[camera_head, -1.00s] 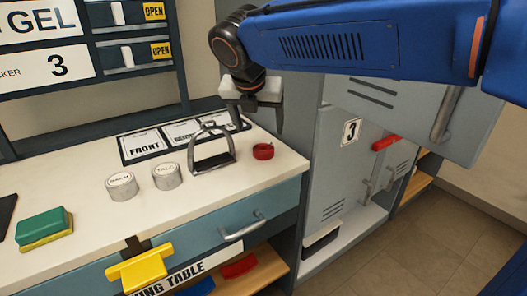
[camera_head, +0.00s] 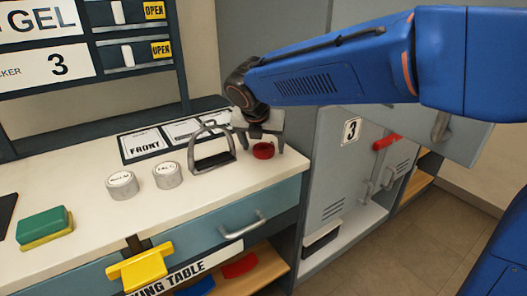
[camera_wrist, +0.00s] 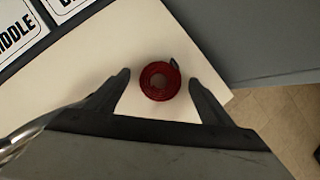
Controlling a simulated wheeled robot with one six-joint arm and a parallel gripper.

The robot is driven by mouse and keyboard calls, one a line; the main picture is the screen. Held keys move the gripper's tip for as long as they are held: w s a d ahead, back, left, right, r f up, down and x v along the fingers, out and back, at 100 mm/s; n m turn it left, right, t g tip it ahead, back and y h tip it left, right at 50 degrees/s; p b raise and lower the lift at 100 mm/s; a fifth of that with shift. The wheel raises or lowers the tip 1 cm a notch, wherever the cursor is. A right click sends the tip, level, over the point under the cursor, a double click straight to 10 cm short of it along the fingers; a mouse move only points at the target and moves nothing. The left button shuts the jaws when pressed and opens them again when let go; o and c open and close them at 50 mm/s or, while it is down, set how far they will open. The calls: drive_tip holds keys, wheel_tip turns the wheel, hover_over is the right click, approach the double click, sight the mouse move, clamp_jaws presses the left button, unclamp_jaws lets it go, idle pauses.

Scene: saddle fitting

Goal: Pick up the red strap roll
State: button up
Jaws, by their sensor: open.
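The red strap roll (camera_head: 263,151) lies on the white table top near its right end, just right of the metal stirrup. My gripper (camera_head: 262,146) is right above it, with the fingers pointing down. In the wrist view the red strap roll (camera_wrist: 160,81) shows as a coil from above, with a dark tail at its upper right. It lies between and a little beyond the two spread fingertips of my gripper (camera_wrist: 160,80), apart from both. The gripper is open and empty.
The stirrup (camera_head: 211,150) stands close left of the roll; two round tins (camera_head: 167,175) are farther left. A green and yellow sponge (camera_head: 44,227) lies at the left. The table's right edge and grey lockers (camera_head: 340,175) are close on the right.

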drive_tip(key=shift+f, duration=0.1)
drive_tip(key=shift+c, duration=0.6)
drive_tip(key=c, duration=1.1)
